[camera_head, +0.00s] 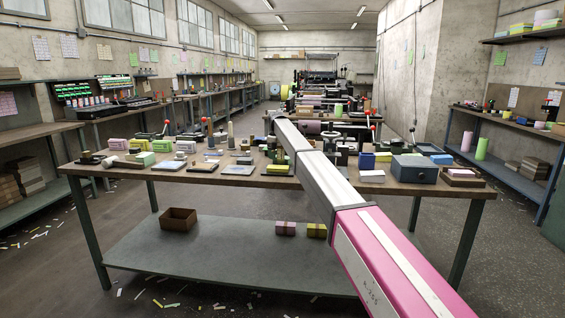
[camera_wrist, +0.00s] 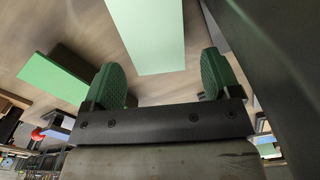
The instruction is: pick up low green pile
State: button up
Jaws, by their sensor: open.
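In the wrist view, a pale green block-like pile (camera_wrist: 148,30) stands in the gap ahead of my gripper (camera_wrist: 162,64). My gripper is open, its two green ribbed fingers wide apart with nothing clamped. The pile shows clear of both fingers; its far end is cut off by the frame. A second green pile (camera_wrist: 50,82) lies to the left, outside the left finger. In the head view, my arm crosses the workbench and its gripper cannot be made out. A low pale green pile (camera_head: 145,158) lies on the bench's left part. I cannot tell which pile is which across views.
The wooden workbench (camera_head: 225,178) is crowded with small stacks, tools and plates. A grey-blue box (camera_head: 414,169) and a yellow-green block (camera_head: 383,157) stand right of my arm. The lower shelf holds an open brown box (camera_head: 178,219) and two small bundles.

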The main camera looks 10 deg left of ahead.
jog(key=shift+f, duration=0.85)
jog(key=c, duration=1.1)
jog(key=shift+r, duration=0.15)
